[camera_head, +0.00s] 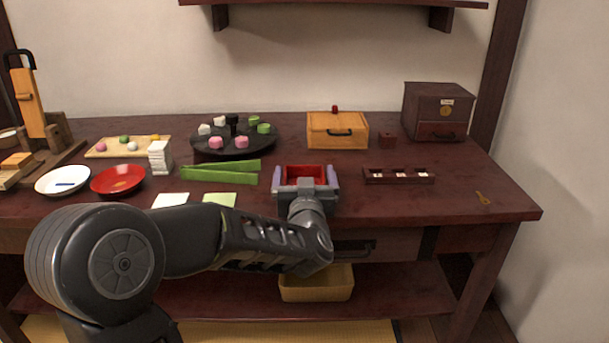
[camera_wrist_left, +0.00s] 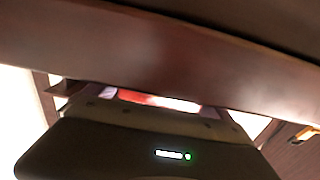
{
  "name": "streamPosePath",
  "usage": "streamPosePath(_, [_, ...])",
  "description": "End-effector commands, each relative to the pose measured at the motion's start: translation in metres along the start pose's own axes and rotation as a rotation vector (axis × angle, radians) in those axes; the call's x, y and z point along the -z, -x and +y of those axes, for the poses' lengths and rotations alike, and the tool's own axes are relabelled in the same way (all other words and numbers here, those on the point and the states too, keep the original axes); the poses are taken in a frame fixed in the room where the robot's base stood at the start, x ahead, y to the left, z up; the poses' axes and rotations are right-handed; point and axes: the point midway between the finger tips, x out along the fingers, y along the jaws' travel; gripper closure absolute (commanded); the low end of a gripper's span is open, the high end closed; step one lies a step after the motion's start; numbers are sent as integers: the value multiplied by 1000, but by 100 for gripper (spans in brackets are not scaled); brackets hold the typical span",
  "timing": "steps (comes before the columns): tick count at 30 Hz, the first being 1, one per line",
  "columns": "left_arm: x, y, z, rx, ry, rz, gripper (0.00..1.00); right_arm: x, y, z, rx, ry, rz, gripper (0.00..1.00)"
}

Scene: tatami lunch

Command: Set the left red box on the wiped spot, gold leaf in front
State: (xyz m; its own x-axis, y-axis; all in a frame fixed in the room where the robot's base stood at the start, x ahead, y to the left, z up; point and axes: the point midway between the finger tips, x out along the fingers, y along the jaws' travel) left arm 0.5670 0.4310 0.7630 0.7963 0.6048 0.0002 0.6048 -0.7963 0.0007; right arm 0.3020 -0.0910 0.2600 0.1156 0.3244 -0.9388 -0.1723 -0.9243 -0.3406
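A red open-topped box (camera_head: 305,171) is near the front middle of the table, with a bright red inside. My left gripper (camera_head: 305,180) has its purple-padded fingers on the box's left and right sides and is shut on it. The gripper body hides the box's near side, and I cannot tell whether the box touches the tabletop. In the left wrist view a bright red strip of the box (camera_wrist_left: 158,101) shows between the pads. No gold leaf mark and no clear wiped spot can be made out. My right gripper is not in view.
Green strips (camera_head: 220,172) lie left of the box. A low dark tray (camera_head: 430,178) with white pieces is to its right. A wooden box (camera_head: 337,130) and a dark drawer chest (camera_head: 437,111) stand behind. The red dish (camera_head: 118,181) is at left. Bare tabletop shows at front right.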

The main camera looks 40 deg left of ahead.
Motion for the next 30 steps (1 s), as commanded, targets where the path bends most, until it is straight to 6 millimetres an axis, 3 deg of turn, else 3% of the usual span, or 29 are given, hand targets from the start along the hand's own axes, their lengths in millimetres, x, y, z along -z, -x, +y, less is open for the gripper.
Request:
streamPosePath(14, [5, 6, 0, -1, 1, 0, 0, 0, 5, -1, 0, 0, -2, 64])
streamPosePath(20, [6, 36, 1, -3, 1, 0, 0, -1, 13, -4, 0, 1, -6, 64])
streamPosePath(27, [6, 96, 0, -3, 0, 0, 0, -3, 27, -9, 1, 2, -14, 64])
streamPosePath(28, [-4, 95, 0, 2, 3, 6, 0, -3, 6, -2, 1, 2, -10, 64])
streamPosePath(30, [-5, 99, -1, 8, 5, 8, 0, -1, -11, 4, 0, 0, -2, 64])
